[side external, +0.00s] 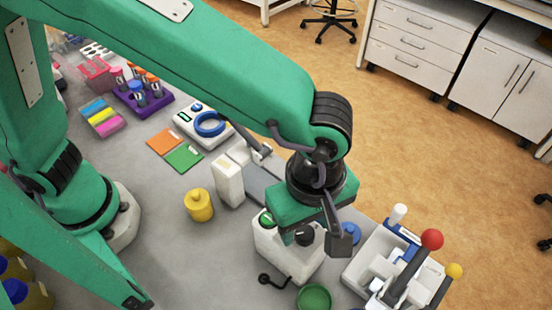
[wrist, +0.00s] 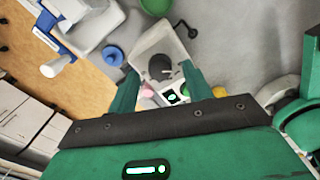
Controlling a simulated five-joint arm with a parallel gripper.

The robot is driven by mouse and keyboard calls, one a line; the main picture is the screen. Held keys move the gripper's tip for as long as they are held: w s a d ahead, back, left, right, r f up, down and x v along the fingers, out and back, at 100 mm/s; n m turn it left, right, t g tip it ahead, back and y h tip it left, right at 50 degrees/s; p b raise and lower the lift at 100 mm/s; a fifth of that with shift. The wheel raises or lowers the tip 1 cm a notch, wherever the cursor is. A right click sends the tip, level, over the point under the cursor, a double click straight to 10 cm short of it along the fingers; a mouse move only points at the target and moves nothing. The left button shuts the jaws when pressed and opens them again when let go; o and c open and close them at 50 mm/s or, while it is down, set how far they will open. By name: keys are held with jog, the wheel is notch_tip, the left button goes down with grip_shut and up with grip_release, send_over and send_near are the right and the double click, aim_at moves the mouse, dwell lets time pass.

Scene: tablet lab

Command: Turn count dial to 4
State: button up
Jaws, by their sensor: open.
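The count dial is a dark round knob on top of a white machine (side external: 285,255). In the wrist view the dial (wrist: 160,66) shows between my fingertips, with a small pale mark at its right side; its numbers are too small to read. My gripper (side external: 312,238) is open above the machine, its fingers on either side of the dial in the wrist view. I cannot tell whether they touch it. The side view shows the dial (side external: 304,237) partly covered by my gripper. A green button (side external: 266,219) and a small lit display (wrist: 172,97) are on the machine.
A black crank (side external: 270,280) sticks out from the machine. A green dish (side external: 314,297) and a blue round piece (side external: 350,233) are close by.

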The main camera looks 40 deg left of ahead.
jog(key=shift+f, duration=0.7)
jog(key=shift+c, duration=0.2)
jog(key=c, duration=0.9)
jog(key=shift+c, duration=0.2)
